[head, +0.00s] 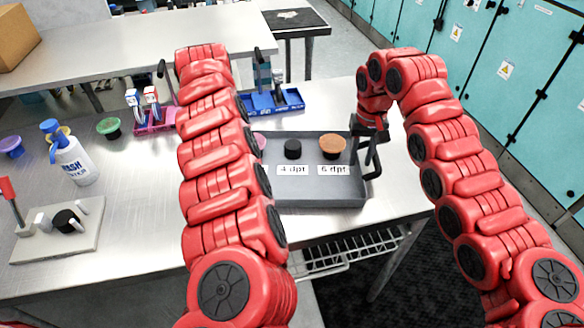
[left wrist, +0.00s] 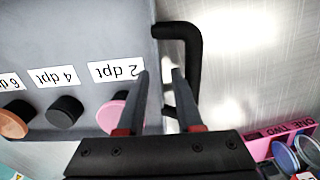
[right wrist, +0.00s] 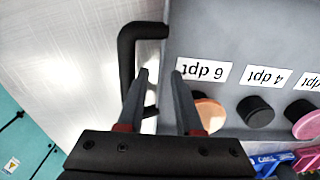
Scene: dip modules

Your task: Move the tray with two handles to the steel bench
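The grey tray (head: 315,200) lies flat on a shiny metal-topped table (head: 130,245), holding pink, black and orange-brown round pieces beside "dpt" labels. Its right black handle shows in the right wrist view (right wrist: 127,60), its left one in the left wrist view (left wrist: 192,60). My right gripper (head: 368,150) is open at the right handle; its fingers (right wrist: 160,75) point down on either side of the tray's edge. My left gripper (left wrist: 160,75) is open likewise at the left handle. My left arm hides it and the tray's left end in the head view. Contact is unclear.
Another long metal-topped bench (head: 130,50) stands behind, with a cardboard box (head: 15,35) on it. A blue bin (head: 272,101), pink rack (head: 155,122), wash bottle (head: 72,160), several coloured cups and a white stand (head: 55,235) share the near table. Teal lockers (head: 480,60) line the right.

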